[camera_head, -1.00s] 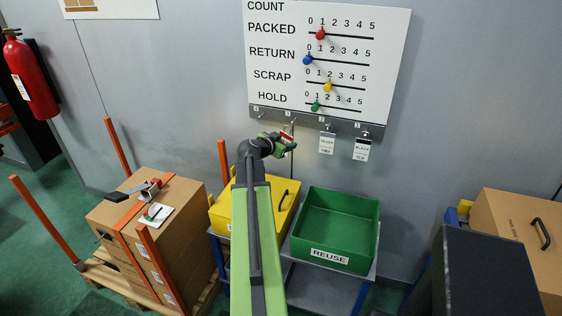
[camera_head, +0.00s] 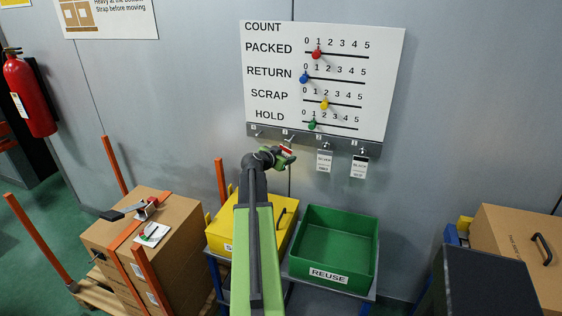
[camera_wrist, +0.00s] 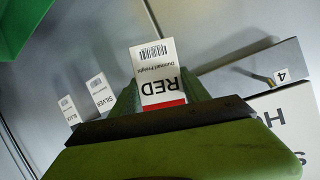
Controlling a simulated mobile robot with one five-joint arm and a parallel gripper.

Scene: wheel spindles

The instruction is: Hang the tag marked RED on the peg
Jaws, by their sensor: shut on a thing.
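My gripper (camera_head: 286,154) is shut on the white tag marked RED (camera_wrist: 158,72), just below the peg rail (camera_head: 330,143) in the head view. In the wrist view the tag's printed face shows upside down, with a red band at the jaws. A bare peg (camera_wrist: 263,78) sticks out by the number 4 on the rail. The SILVER tag (camera_head: 324,161) and the BLACK tag (camera_head: 360,166) hang from the rail to the right of my gripper in the head view. Whether the RED tag touches a peg cannot be told; my gripper hides part of the tag.
The white count board (camera_head: 330,75) with coloured knobs is on the wall above the rail. Strapped cardboard boxes (camera_head: 185,215) are at left, another box (camera_head: 510,240) at right.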

